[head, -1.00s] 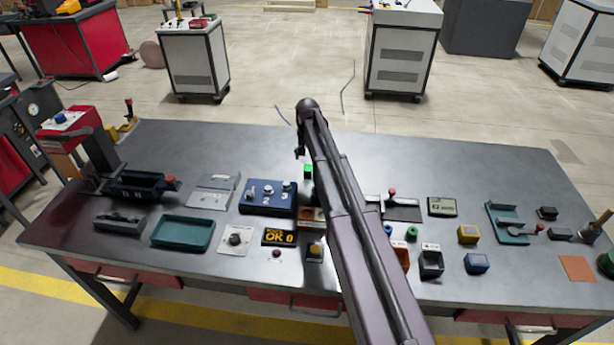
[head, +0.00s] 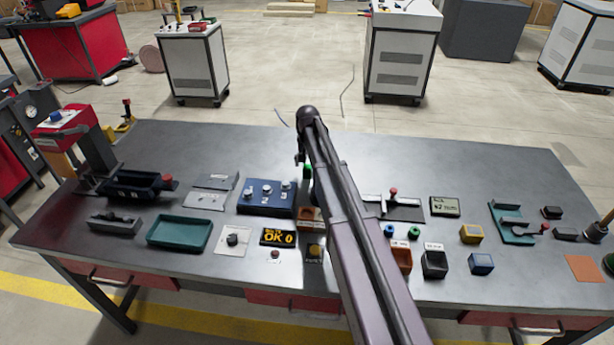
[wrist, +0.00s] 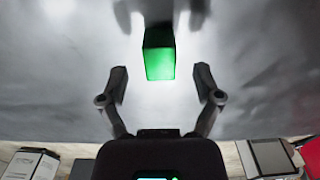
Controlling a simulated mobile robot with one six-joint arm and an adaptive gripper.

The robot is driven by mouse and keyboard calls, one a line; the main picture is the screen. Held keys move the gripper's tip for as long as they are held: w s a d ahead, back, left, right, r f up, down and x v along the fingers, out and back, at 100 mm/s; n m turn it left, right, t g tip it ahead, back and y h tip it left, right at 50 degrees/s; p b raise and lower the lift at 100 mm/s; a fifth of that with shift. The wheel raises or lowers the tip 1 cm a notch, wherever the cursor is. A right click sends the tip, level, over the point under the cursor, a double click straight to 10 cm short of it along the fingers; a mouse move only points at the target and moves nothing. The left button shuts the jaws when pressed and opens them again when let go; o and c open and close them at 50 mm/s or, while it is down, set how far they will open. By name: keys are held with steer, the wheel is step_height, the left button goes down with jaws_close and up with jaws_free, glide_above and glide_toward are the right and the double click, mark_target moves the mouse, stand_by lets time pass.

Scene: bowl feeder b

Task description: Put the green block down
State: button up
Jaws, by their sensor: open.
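The green block (wrist: 159,62) is in the upper middle of the wrist view, over a grey surface. My gripper (wrist: 161,78) is open, with one finger on each side of the block's line and visible gaps between fingers and block. The block's near face lies around the level of the fingertips or a little beyond. I cannot tell whether its base touches the surface. In the head view a small part of the green block (head: 307,169) shows beside my arm, behind the blue box. My arm hides most of the gripper there.
A blue box with knobs (head: 267,196) stands just in front of the block. A teal tray (head: 180,233), an OK display (head: 278,237) and several small bins and blocks line the table's front. The back of the grey table (head: 430,155) is clear.

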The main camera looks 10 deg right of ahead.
steer(key=shift+f+b, duration=0.9)
steer(key=shift+f, duration=0.35)
jaws_close()
